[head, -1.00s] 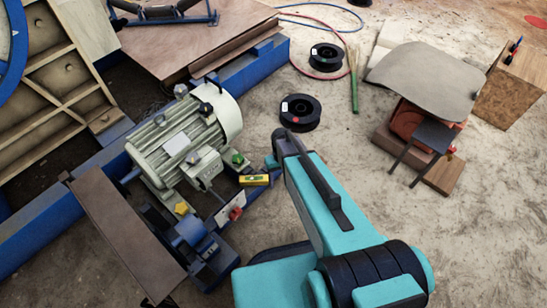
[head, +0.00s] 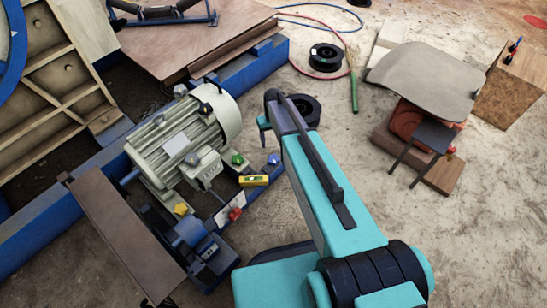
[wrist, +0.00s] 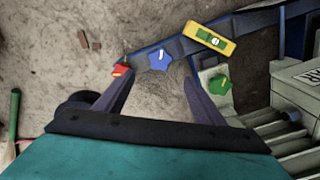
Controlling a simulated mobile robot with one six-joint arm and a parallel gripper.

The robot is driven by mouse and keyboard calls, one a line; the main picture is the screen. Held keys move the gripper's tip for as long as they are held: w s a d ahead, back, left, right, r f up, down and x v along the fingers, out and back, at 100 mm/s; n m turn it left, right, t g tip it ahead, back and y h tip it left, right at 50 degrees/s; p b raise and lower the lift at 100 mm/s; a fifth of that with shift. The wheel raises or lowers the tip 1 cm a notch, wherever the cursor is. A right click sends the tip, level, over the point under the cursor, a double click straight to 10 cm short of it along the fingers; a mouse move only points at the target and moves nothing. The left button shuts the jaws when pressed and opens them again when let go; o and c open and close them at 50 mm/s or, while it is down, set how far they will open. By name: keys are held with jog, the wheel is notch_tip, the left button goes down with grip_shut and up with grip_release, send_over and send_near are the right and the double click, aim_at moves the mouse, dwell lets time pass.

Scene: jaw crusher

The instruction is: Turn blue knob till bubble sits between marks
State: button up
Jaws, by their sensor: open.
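The blue knob (head: 273,158) sits at the end of a blue rail beside the motor. In the wrist view the blue knob (wrist: 160,59) lies just beyond and between my fingertips, with no contact visible. My gripper (wrist: 158,82) is open and empty; in the head view my gripper (head: 265,124) is above the knob in the picture. The yellow level (head: 253,180) is left of and below the knob there. In the wrist view the level (wrist: 198,32) shows a green vial with a pale bubble; its place against the marks is too small to tell.
A green knob (wrist: 220,86) is close to my right finger, and a red knob (wrist: 121,70) is at my left fingertip. The ribbed motor (head: 180,140) stands left, with a yellow knob (head: 181,208) near it. A black spool (head: 305,108) lies partly behind my arm.

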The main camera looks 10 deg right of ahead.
aim_at(274, 158)
notch_tip(274, 158, down, 14)
jog(key=b, duration=0.2)
jog(key=shift+r+b, duration=0.1)
jog(key=shift+b, duration=0.2)
dwell(0.3)
jog(key=shift+c, duration=0.2)
jog(key=c, duration=1)
